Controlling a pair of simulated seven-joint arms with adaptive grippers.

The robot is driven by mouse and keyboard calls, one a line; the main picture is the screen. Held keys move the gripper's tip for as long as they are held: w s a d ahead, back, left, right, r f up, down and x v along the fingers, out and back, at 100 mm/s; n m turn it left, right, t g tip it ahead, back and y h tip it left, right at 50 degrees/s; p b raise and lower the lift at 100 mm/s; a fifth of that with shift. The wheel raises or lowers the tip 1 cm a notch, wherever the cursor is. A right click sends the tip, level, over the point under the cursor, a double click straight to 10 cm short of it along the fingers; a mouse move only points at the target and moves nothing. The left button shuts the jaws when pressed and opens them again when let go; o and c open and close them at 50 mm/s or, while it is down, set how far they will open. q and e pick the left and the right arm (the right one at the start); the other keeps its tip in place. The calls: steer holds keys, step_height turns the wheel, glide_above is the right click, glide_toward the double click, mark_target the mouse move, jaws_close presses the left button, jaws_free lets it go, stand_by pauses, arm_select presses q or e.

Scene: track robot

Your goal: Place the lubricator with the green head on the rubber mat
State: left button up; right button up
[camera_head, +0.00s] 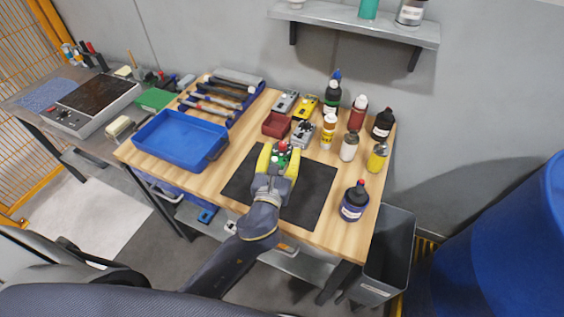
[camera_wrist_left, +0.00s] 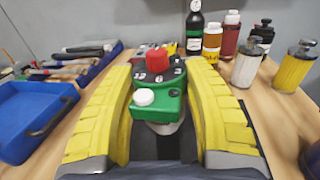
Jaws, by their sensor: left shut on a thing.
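My left gripper (camera_head: 278,163) is shut on the lubricator with the green head (camera_head: 282,148), over the far part of the black rubber mat (camera_head: 315,194). In the left wrist view the lubricator's green head (camera_wrist_left: 158,103) shows a red knob and a white cap, with a greyish body below it. It looks roughly upright between the yellow fingers. Its lower end is hidden, so I cannot tell whether it touches the mat. My right gripper is not in view.
A small dark red bin (camera_head: 276,125) and a grey device (camera_head: 303,131) stand just beyond the mat. Several bottles (camera_head: 349,146) stand at the right, and a dark blue bottle (camera_head: 354,201) by the mat's right side. A blue tray (camera_head: 181,139) lies left.

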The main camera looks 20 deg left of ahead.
arm_select(q)
steer(key=shift+f, duration=1.9)
steer(key=o, duration=1.3)
steer(key=shift+f, duration=0.15)
steer(key=shift+r, duration=0.2)
steer(key=shift+s+d+f, duration=0.1)
steer(key=shift+s, duration=0.3)
steer(key=s, duration=1.1)
steer(key=shift+s+d, duration=0.1)
steer(key=shift+d, duration=0.25)
